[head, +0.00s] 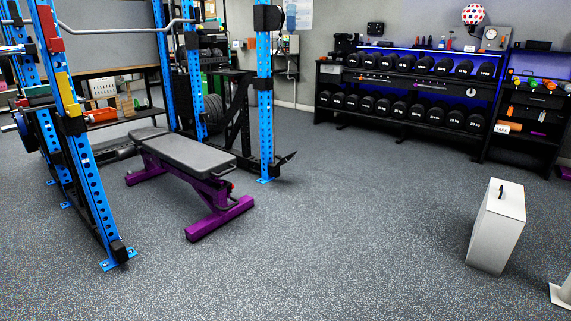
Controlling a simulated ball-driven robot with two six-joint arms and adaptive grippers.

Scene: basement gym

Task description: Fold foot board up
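No part that I can surely name as the foot board shows in the head view. A black machine (236,112) stands behind the front right blue rack upright (265,110). A dark flat piece (284,159) juts out low to the right of that upright, near the floor and tilted. I cannot tell whether this piece is the foot board. Neither of my grippers is in view.
A purple-framed bench (185,152) stands in the blue rack. A white box with a dark handle (497,228) stands on the floor at right. A dumbbell rack (410,95) and a shelf unit (535,110) line the back wall. The middle floor is clear.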

